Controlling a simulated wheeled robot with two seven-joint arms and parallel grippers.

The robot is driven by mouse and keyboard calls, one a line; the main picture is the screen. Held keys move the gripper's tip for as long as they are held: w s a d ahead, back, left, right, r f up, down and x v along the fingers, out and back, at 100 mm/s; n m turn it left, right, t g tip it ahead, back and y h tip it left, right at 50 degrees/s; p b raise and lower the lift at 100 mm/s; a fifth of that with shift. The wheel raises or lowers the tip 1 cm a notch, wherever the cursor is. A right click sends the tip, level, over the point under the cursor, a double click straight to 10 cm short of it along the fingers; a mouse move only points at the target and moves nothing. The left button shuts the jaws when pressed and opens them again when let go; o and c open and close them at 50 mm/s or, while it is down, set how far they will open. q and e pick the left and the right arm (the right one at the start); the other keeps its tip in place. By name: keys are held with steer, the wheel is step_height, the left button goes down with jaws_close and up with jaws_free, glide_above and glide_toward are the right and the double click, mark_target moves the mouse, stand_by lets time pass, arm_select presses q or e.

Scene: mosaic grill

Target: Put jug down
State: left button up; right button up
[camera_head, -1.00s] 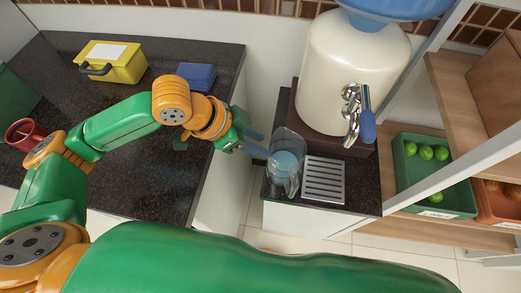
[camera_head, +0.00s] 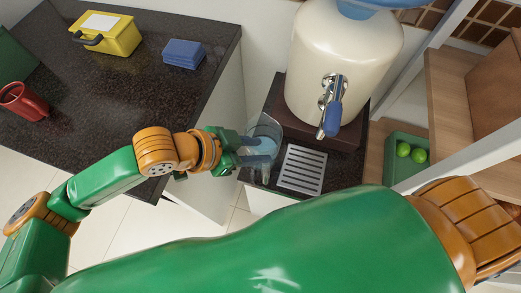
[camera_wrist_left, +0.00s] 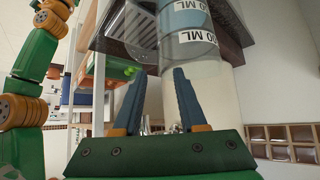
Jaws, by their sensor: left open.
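The clear jug (camera_head: 264,128) stands on the small dark counter beside the water dispenser, left of the metal drip grate. My left gripper (camera_head: 264,152) is open, its blue fingers beside the jug and overlapping it in the head view. In the left wrist view the jug (camera_wrist_left: 188,22) shows light blue bands with "ML" lettering, beyond the tips of my spread left fingers (camera_wrist_left: 158,75). I cannot tell whether the fingers touch it. My right gripper is out of view.
The cream water dispenser (camera_head: 343,60) with its tap stands behind the drip grate (camera_head: 302,170). A yellow box (camera_head: 112,42), blue block stack (camera_head: 184,54) and red mug (camera_head: 22,101) sit on the left counter. A green crate (camera_head: 392,163) holds limes on the shelf at right.

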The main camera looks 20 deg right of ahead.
mark_target(270, 150)
arm_select(q)
steer(key=x, duration=0.5)
jaws_close()
stand_by(1.3)
